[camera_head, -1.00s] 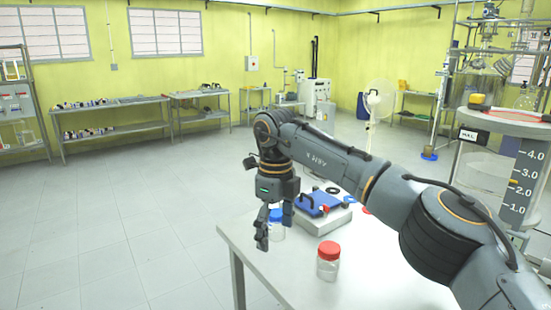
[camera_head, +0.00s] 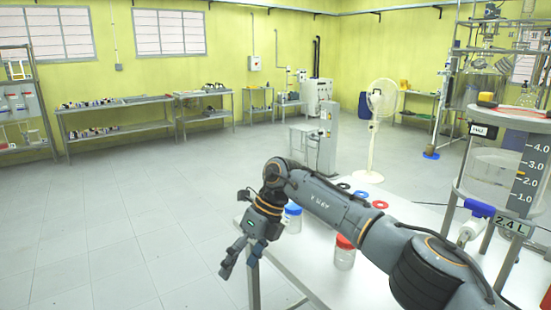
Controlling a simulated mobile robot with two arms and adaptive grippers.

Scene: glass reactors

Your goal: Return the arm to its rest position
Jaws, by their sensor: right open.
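My right arm reaches in from the lower right over the white table (camera_head: 310,262). My right gripper (camera_head: 238,262) hangs off the table's left edge, pointing down and left. Its fingers are apart, with nothing between them. A jar with a red lid (camera_head: 345,252) stands on the table, just in front of the arm. A jar with a blue lid (camera_head: 293,218) stands behind the gripper's wrist, partly hidden by the arm. My left gripper is not in view.
Blue and red rings (camera_head: 380,205) lie on the table behind the arm. A glass reactor (camera_head: 495,175) stands at the right. A white fan (camera_head: 382,105) and a grey column unit (camera_head: 328,135) stand behind the table. The floor at the left (camera_head: 120,230) is clear.

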